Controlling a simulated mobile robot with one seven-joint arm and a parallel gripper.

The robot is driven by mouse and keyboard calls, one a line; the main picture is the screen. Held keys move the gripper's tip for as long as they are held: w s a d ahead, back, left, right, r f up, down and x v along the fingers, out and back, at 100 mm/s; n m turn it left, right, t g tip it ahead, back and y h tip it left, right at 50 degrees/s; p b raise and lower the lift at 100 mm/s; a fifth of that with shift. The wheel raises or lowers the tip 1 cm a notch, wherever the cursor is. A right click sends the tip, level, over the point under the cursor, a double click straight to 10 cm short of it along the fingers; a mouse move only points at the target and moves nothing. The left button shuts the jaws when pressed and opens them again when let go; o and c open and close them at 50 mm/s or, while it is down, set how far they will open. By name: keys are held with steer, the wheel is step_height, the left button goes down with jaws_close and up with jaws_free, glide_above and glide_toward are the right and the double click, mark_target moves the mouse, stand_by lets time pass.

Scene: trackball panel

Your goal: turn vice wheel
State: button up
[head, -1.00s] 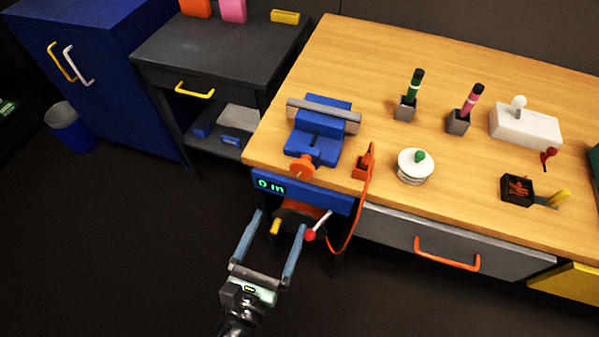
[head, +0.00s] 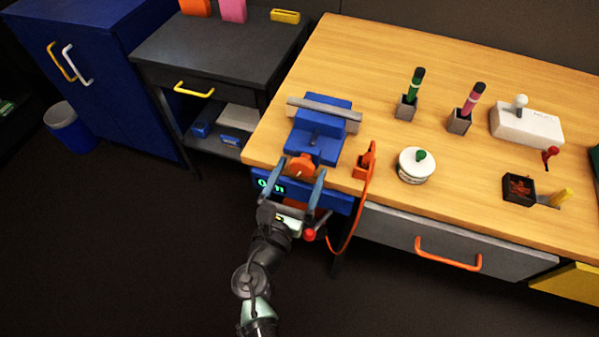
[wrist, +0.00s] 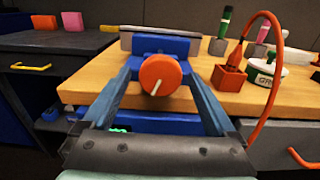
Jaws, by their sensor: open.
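The blue vice (head: 318,135) stands at the left front of the wooden bench. Its orange round wheel (head: 302,168) faces the bench's front edge; in the wrist view the wheel (wrist: 160,75) shows a white line pointing down and left. My gripper (head: 302,168) is open at the front of the vice. In the wrist view its fingers (wrist: 160,85) lie to the left and right of the wheel, with a gap on each side. I cannot tell how deep the wheel is between them.
A blue display panel (head: 335,200) is on the bench front below the vice, partly hidden by my gripper. An orange holder (head: 362,168) with an orange cable stands right of the vice. A white round pot (head: 416,165) is farther right. A dark side table (head: 225,60) is at left.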

steer(key=c, duration=1.3)
steer(key=shift+c, duration=0.2)
steer(key=shift+m+b, duration=0.35)
steer(key=shift+m, duration=0.05)
steer(key=m+b, duration=0.1)
steer(key=m, duration=0.1)
steer(key=shift+f+m+b, duration=0.15)
steer(key=shift+m+b, duration=1.35)
steer(key=shift+m, duration=0.9)
